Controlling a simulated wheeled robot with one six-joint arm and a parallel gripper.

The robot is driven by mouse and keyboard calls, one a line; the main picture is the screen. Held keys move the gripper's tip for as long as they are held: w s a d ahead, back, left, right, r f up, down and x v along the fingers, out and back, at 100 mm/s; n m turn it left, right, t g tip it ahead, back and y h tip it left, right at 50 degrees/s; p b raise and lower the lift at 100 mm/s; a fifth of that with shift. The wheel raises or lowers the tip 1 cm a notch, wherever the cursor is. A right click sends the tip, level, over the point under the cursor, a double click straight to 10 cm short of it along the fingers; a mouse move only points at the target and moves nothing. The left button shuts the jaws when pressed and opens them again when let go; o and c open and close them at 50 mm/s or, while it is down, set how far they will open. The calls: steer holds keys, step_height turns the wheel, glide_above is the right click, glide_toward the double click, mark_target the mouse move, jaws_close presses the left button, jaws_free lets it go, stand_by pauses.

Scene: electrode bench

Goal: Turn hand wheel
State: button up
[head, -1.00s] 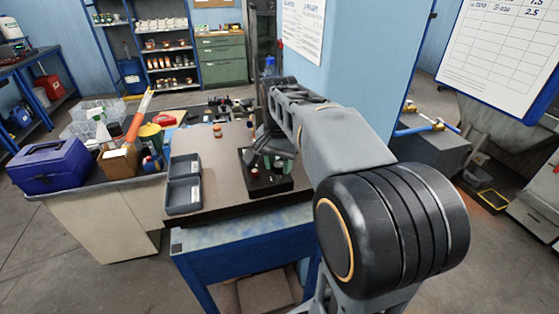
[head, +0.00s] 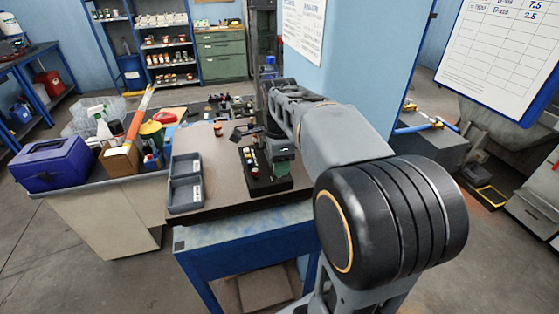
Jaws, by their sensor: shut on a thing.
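My gripper (head: 241,133) is small and dark in the head view, at the far end of my arm, over the back part of the brown bench top. It is shut on what seems to be the hand wheel, though its rim is too small and partly hidden by my arm to make out clearly. In front of it is a black base (head: 268,184) with a row of small coloured knobs or buttons. A green housing (head: 283,153) stands at the base's right side, partly behind my arm.
A grey two-part tray (head: 186,194) lies at the bench's left front. A small orange-capped bottle (head: 217,129) stands near the gripper. On the left counter are a purple toolbox (head: 52,166) and a cardboard box (head: 121,160). The bench top between tray and base is clear.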

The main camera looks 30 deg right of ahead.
steer(key=m, duration=0.5)
steer(key=shift+m+p, duration=0.3)
steer(key=shift+m, duration=2)
steer(key=o, duration=0.9)
steer(key=shift+r, duration=0.15)
step_height(320, 180, up, 8)
steer(key=p, duration=0.7)
